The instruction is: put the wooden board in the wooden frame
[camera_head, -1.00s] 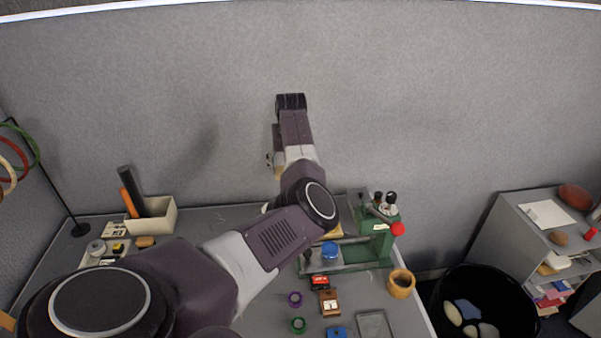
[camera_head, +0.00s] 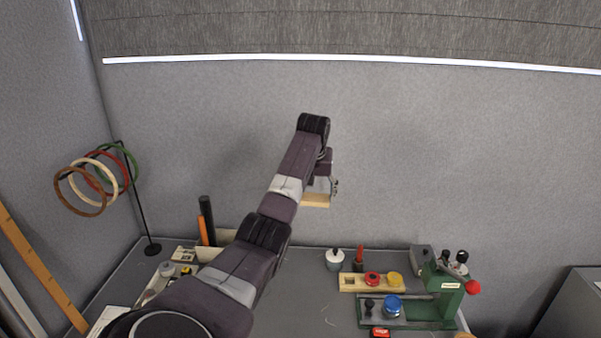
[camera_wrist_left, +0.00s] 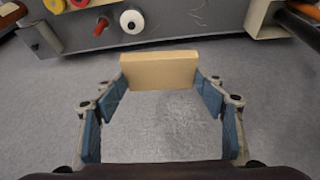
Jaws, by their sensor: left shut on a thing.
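My left gripper (camera_head: 322,187) is shut on a pale wooden board (camera_head: 315,201), held high in front of the grey back wall. In the left wrist view the board (camera_wrist_left: 158,70) is a plain rectangular block, gripped at its two ends by the blue fingers (camera_wrist_left: 160,84). Nothing touches its underside that I can see. I cannot tell for sure which thing is the wooden frame. A long wooden bar (camera_head: 42,268) leans at the far left, cut by the picture edge. My right gripper is not in view.
A wooden block (camera_head: 350,283) with red and yellow pieces stands on the table beside a green press (camera_head: 440,292). A ring stand (camera_head: 145,220) with coloured rings is at the left. A beige holder (camera_head: 218,243) with dark and orange rods stands behind my arm.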

